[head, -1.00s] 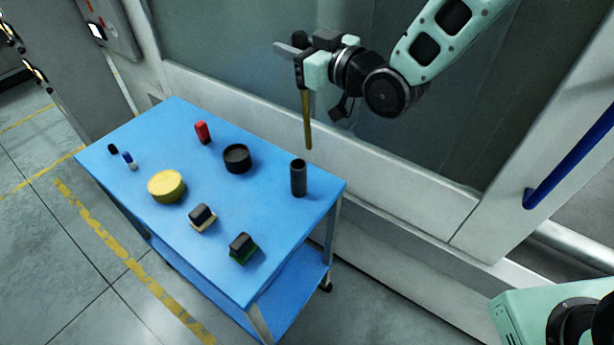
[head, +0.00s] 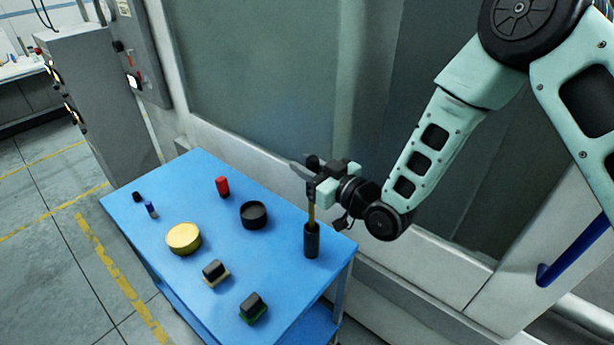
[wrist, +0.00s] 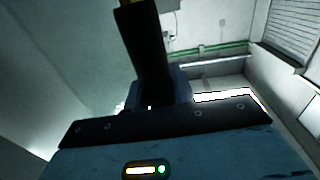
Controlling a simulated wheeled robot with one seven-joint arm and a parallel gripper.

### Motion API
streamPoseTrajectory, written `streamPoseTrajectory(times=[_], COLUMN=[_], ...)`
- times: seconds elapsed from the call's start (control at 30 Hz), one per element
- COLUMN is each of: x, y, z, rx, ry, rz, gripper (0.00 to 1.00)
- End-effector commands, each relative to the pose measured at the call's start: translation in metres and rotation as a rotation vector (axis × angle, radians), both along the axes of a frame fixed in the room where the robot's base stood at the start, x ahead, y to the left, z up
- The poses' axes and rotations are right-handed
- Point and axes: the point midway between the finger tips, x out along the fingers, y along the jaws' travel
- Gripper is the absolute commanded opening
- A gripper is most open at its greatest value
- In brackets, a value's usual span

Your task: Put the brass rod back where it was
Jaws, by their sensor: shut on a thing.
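The brass rod (head: 311,213) hangs upright from my gripper (head: 313,187), which is shut on its upper part. The rod's lower end is hidden at the mouth of the dark upright tube (head: 312,242) near the right corner of the blue cart top; it appears to be inside the tube. A short stretch of rod shows between jaws and tube. In the wrist view, a dark finger stands in the middle, with a sliver of brass colour (wrist: 125,2) at the top edge.
On the blue cart (head: 180,285) stand a yellow round tin (head: 184,239), a black round dish (head: 254,216), a red piece (head: 222,187), two dark blocks (head: 214,270) (head: 253,306) and small dark and blue-white pieces at left. A glass-panelled wall stands behind the cart.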

Motion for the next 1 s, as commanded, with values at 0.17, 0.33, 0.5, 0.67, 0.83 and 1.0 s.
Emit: streamPoseTrajectory(times=[0.17, 0.33, 0.5, 0.67, 0.83, 1.0], x=[-0.001, 0.000, 0.000, 0.000, 0.000, 0.000], y=[0.000, 0.000, 0.000, 0.000, 0.000, 0.000], z=[-0.012, -0.032, -0.040, -0.040, -0.043, -0.042], rx=[0.001, 0.001, 0.001, 0.001, 0.000, 0.000], ry=[0.002, 0.001, -0.002, -0.002, 0.000, 0.000], rz=[0.000, 0.001, 0.001, 0.000, 0.000, 0.000], gripper=[0.00, 0.00, 0.00, 0.00, 0.33, 0.47])
